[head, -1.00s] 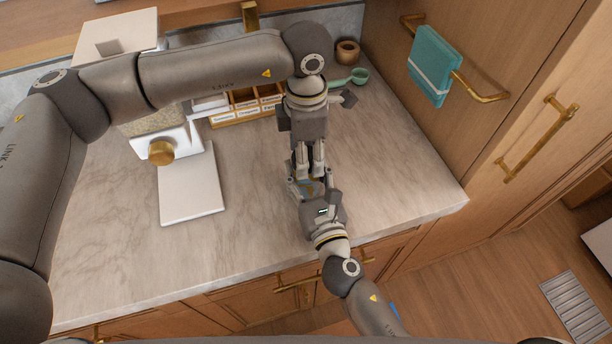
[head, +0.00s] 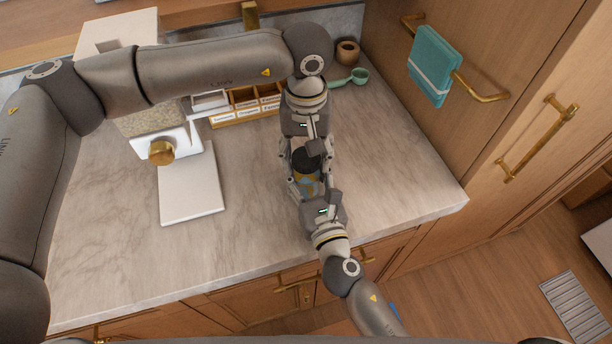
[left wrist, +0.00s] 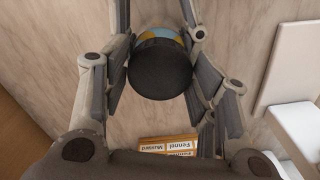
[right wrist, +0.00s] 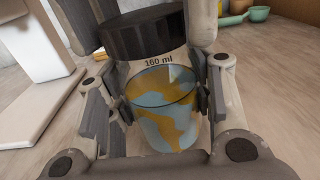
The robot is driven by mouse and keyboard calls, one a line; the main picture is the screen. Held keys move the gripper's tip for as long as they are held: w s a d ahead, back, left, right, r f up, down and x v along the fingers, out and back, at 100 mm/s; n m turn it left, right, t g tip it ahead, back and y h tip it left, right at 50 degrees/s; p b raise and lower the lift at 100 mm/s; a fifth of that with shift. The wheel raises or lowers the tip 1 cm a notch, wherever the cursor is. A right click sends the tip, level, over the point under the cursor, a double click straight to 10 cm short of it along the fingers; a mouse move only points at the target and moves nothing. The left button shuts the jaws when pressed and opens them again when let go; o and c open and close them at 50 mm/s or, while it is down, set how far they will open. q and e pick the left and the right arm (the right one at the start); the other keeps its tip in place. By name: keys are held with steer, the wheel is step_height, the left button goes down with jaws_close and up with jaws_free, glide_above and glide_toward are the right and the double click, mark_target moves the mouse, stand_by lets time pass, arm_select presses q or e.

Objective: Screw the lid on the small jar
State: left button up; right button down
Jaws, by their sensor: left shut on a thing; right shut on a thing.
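The small jar (right wrist: 163,115) is clear, marked 160 ml, with a blue and yellow pattern in its lower part. It stands upright in the right wrist view and shows partly in the head view (head: 309,185). My right gripper (head: 311,190) is shut around the jar's sides. The dark round lid (right wrist: 145,33) sits over the jar's mouth and looks level; I cannot tell how far it is threaded. The left wrist view shows the lid from above (left wrist: 160,68). My left gripper (left wrist: 158,50) is shut on the lid's sides, reaching in from the back.
A white board (head: 190,188) lies left of the grippers, near a white dispenser with a gold knob (head: 161,152). A labelled wooden spice rack (head: 246,108), a green scoop (head: 348,77) and a brown pot (head: 347,51) stand behind. The marble counter (head: 405,185) is clear at right.

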arm_select(q)
steer(key=m, duration=0.4)
steer(key=shift+w, duration=0.1)
steer(key=o, duration=1.2)
step_height(320, 180, up, 12)
arm_select(e)
steer(key=c, duration=0.6)
jaws_free()
